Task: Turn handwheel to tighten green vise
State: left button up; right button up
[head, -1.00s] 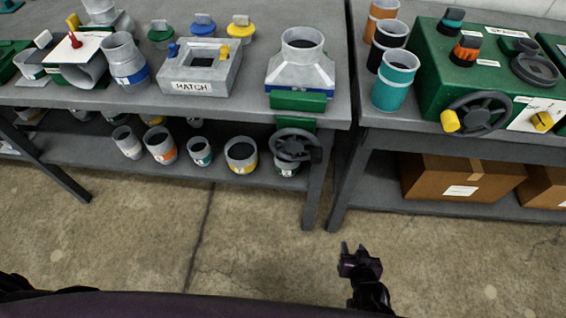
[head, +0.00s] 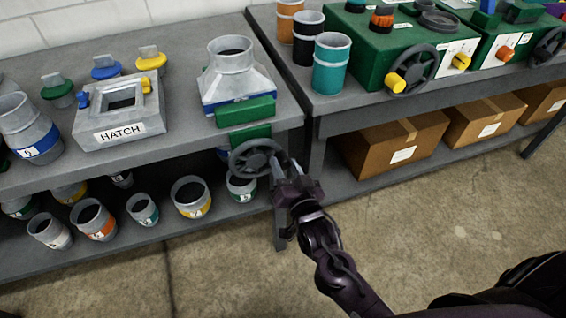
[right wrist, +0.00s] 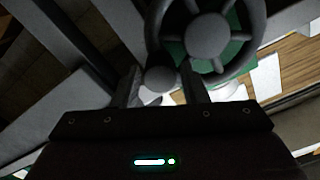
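The green vise (head: 246,112) is at the right front edge of the left bench, beside a grey square-to-round duct fitting (head: 237,76) with a blue band. Its dark spoked handwheel (head: 256,158) hangs below the bench edge and faces forward. My right gripper (head: 284,170) is at the right side of the wheel's rim. In the right wrist view the wheel (right wrist: 208,36) fills the top, and its round knob (right wrist: 160,78) lies between the two spread fingers of my right gripper (right wrist: 160,86). The fingers look open, with no clear grip on the knob. My left gripper is out of view.
A grey hatch box (head: 120,130) stands left of the fitting. Numbered duct collars sit on the shelf below. The right bench holds a teal cylinder (head: 331,66) and green boxes with another handwheel (head: 412,68). Cardboard boxes (head: 393,150) lie below. The floor in front is clear.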

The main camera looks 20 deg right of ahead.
jog(key=shift+w, duration=0.6)
grip_shut()
jog(key=shift+d+f, duration=0.1)
